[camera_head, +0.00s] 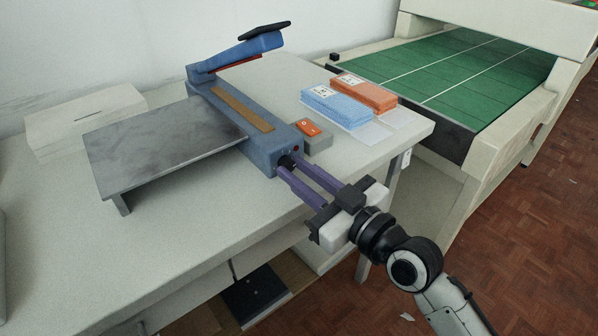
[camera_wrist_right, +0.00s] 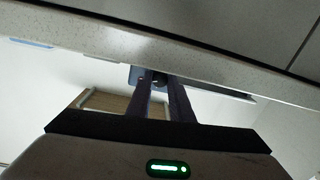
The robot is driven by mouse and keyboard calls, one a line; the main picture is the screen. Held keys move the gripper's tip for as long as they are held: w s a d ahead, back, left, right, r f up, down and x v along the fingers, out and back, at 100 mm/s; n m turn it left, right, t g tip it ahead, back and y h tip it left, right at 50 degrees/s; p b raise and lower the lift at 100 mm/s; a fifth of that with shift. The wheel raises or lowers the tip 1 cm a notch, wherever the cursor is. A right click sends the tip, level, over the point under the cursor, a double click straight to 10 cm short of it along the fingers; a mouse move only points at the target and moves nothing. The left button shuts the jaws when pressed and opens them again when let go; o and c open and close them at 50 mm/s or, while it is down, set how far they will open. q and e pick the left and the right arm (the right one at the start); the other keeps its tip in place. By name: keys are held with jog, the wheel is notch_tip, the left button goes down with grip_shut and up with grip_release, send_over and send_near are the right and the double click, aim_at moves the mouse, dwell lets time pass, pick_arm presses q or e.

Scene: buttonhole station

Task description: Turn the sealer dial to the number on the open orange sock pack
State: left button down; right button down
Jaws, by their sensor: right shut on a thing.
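The blue sealer (camera_head: 232,112) stands on the table with its lever arm (camera_head: 240,52) raised. A dark dial (camera_head: 286,161) sits on the sealer's near end face. My right gripper (camera_head: 290,166) has its two purple fingers shut on the dial, one on each side; the fingers mostly hide it. The right wrist view shows the fingers (camera_wrist_right: 161,82) meeting the sealer end from below. The dial's setting cannot be read. An orange sock pack (camera_head: 366,92) lies behind a blue sock pack (camera_head: 338,107) to the right of the sealer. Their label print is too small to read. My left gripper is out of view.
A grey metal shelf (camera_head: 160,145) adjoins the sealer's left side. A small grey box with an orange top (camera_head: 314,134) sits close right of the dial. A green conveyor (camera_head: 470,75) stands beyond the table (camera_head: 195,235). A white box (camera_head: 85,120) is at the back left.

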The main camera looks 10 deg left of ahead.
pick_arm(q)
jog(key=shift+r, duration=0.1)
pick_arm(e)
jog(key=m+p, duration=0.1)
jog(key=m, duration=0.5)
jog(key=shift+p, duration=0.35)
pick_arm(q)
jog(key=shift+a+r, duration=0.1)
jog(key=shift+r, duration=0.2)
pick_arm(e)
jog(key=shift+f+m, duration=0.1)
jog(key=shift+m, duration=0.3)
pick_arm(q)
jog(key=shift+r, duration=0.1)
pick_arm(e)
jog(key=c, duration=1.6)
grip_release()
jog(key=shift+s, duration=0.1)
jog(key=shift+o, duration=0.2)
